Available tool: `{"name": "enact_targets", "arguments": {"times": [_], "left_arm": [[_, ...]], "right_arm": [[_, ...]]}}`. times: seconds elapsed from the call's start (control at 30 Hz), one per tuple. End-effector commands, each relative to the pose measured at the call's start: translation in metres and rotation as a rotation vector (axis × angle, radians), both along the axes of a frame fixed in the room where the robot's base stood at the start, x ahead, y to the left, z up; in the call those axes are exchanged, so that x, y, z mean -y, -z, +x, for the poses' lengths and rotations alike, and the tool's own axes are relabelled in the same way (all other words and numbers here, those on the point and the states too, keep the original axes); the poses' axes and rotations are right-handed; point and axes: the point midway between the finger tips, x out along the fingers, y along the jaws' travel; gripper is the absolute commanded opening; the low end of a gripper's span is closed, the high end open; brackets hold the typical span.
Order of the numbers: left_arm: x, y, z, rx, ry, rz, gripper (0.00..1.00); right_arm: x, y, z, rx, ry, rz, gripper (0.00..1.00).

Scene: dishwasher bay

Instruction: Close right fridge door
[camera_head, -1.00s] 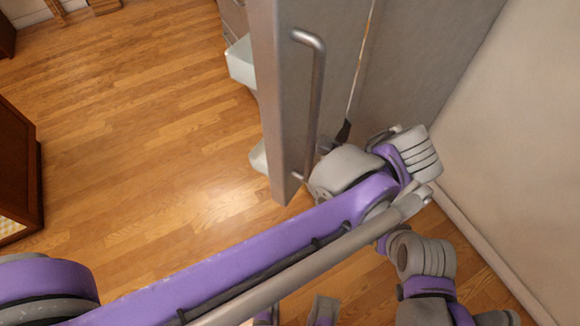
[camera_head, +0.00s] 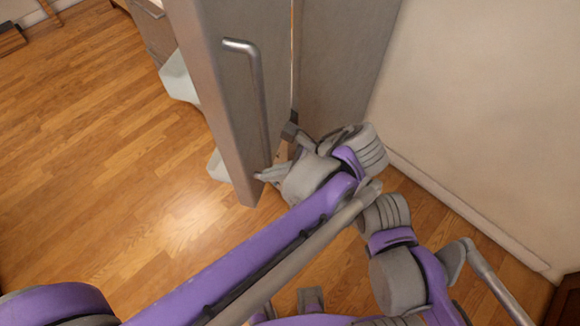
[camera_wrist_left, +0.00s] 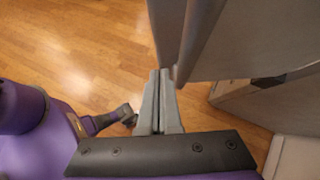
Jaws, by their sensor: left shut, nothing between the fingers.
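The right fridge door (camera_head: 222,120) is a grey panel standing open in the head view, its edge toward me. It carries a long bar handle (camera_head: 262,90) on its outer face. Pale door shelves (camera_head: 178,78) stick out on its left side. My left gripper (camera_head: 264,175) is low at the door's outer face, near the handle's lower end. In the left wrist view its shut, empty fingers (camera_wrist_left: 159,78) point at the grey door (camera_wrist_left: 250,35), close to its lower edge. I cannot tell whether they touch it. My right gripper is not in view.
A grey fridge panel (camera_head: 345,60) stands behind the door, next to a bare wall (camera_head: 480,110) on the right. The wooden floor (camera_head: 90,150) left of the door is clear. A dark wooden piece (camera_head: 568,300) is at the lower right corner.

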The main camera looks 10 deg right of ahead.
Motion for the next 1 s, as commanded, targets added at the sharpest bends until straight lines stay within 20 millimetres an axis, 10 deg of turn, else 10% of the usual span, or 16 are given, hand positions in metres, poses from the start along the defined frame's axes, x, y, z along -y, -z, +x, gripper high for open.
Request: {"name": "enact_targets", "arguments": {"times": [1.0], "left_arm": [[-0.044, -0.002, 0.019, 0.002, 0.047, 0.0, 0.0]], "right_arm": [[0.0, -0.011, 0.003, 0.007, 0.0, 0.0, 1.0]]}}
